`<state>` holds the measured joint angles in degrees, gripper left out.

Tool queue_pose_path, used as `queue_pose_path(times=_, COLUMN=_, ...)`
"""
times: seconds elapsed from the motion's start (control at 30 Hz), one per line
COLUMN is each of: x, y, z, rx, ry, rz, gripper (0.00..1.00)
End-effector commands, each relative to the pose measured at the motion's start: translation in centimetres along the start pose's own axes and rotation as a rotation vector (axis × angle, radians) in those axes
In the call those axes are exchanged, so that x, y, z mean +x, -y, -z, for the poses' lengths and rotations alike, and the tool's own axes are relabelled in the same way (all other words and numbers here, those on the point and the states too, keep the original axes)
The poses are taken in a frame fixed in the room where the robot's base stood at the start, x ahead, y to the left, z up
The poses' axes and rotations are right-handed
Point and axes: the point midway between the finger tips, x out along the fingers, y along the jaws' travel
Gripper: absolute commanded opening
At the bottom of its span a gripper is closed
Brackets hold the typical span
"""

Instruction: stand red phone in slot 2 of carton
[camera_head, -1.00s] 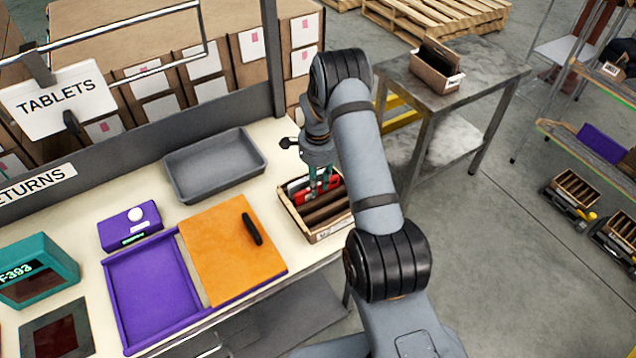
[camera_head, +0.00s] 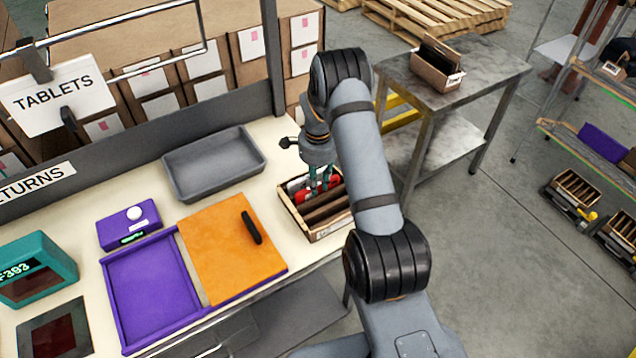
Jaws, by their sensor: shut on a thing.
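The carton (camera_head: 327,236) is an open box with brown dividers on the right end of the cream bench. The red phone (camera_head: 302,196) stands partly inside it, toward the far side. My gripper (camera_head: 318,187), with green fingers, points down over the carton and is shut on the red phone. Something pale shows beside the phone at the carton's far left corner. My arm covers the carton's right part. The slot numbers are too small to read, so I cannot tell which slot the phone is in or whether it touches the carton's floor.
A grey tray (camera_head: 214,163) lies behind. An orange board (camera_head: 228,248) with a black handle, a purple tray (camera_head: 150,292), a purple box (camera_head: 129,225) and a teal device (camera_head: 36,270) lie left. A metal table (camera_head: 478,66) with another carton (camera_head: 437,70) stands back right.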

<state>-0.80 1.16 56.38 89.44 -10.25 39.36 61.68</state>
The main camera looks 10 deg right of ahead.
Motion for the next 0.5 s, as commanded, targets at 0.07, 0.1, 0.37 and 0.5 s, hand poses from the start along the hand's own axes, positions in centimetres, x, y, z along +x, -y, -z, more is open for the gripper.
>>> queue_pose_path(times=0.07, x=-0.03, y=0.01, z=0.00, rx=0.000, ry=0.000, rz=0.000, gripper=0.00)
queue_pose_path(times=0.1, x=-0.03, y=0.02, z=0.00, rx=0.000, ry=0.000, rz=0.000, gripper=0.00)
queue_pose_path(times=0.37, x=-0.03, y=0.02, z=0.00, rx=0.000, ry=0.000, rz=0.000, gripper=0.25)
queue_pose_path(times=0.5, x=-0.02, y=0.02, z=0.00, rx=0.000, ry=0.000, rz=0.000, gripper=0.33)
